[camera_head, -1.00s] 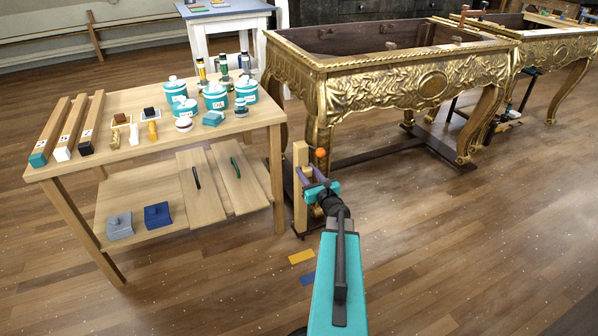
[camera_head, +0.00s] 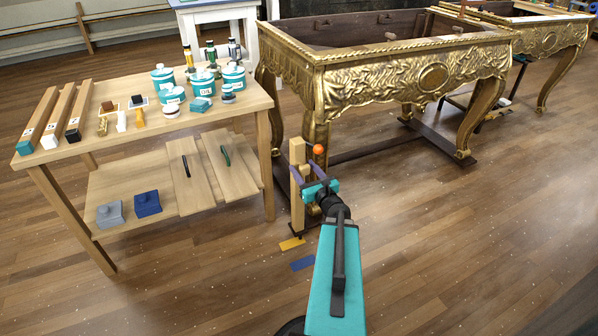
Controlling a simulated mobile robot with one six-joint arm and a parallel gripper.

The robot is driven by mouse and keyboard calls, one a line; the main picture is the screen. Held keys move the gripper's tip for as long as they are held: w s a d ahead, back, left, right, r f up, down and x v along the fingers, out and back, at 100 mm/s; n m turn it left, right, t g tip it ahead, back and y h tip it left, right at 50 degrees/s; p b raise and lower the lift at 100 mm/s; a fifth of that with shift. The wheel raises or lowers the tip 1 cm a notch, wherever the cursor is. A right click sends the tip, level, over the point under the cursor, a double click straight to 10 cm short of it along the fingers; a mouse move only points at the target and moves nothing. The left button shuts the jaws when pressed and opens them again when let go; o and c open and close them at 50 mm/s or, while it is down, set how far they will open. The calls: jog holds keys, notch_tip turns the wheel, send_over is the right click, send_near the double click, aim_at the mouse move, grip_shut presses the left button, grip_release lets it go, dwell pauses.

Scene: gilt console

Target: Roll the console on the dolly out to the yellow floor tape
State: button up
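The gilt console (camera_head: 405,85) stands with its legs on a low dark dolly (camera_head: 375,151). An upright wooden post (camera_head: 297,190) rises at the dolly's near left end, with an orange ball (camera_head: 318,149) beside its top. My gripper (camera_head: 308,171) is at this post, its purple fingers around a short wooden handle piece; the exact contact is small and partly hidden. The yellow floor tape (camera_head: 291,243) lies just in front of the post's foot, with a small gap. A blue tape strip (camera_head: 302,264) lies nearer to me.
A wooden workbench (camera_head: 150,135) with teal pots, brushes and blocks stands close on the left of the console. A second gilt console (camera_head: 550,40) is behind on the right. A white table (camera_head: 216,25) stands behind. The floor in front and right is clear.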

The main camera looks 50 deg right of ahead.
jog(key=shift+a, duration=0.1)
jog(key=shift+p+v, duration=0.6)
jog(key=shift+v, duration=1)
jog(key=p+v, duration=1)
jog(key=p, duration=0.1)
jog(key=shift+s, duration=0.25)
jog(key=shift+a, duration=0.1)
jog(key=shift+w+f, duration=0.1)
jog(key=shift+f, duration=0.05)
